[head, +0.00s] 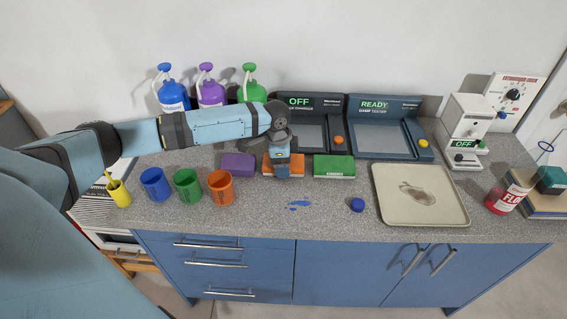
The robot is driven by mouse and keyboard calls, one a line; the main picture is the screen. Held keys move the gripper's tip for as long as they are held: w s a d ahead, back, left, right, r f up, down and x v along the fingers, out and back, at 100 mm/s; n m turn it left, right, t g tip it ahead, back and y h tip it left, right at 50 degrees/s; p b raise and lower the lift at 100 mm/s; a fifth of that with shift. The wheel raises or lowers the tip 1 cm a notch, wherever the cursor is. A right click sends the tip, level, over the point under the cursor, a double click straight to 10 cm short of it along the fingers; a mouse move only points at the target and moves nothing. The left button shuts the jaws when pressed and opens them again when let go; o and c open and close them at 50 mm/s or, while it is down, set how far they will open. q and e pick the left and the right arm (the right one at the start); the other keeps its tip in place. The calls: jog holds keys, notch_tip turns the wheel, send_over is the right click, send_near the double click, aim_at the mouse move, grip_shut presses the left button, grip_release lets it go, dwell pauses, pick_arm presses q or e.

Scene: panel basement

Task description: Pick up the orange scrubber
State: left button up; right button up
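The orange scrubber (298,166) is a flat block on the grey speckled counter, between a purple block and a green block. My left gripper (283,170) points down over the middle of it and hides that part. The fingers are small and dark here, so I cannot tell whether they are open or shut, or whether they touch the scrubber. The scrubber appears to lie flat on the counter. My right gripper is out of view.
The purple block (238,165) and the green block (334,166) flank the scrubber closely. Blue, green and orange cups (221,188) stand at left, pump bottles (211,92) behind. Two dark panel devices (388,142) stand at the back. A beige tray (455,213) lies right.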

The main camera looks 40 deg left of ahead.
pick_arm(q)
notch_tip(320, 180, up, 20)
jog(key=shift+p, duration=0.35)
jog(key=o, duration=0.4)
jog(key=shift+c, duration=1.3)
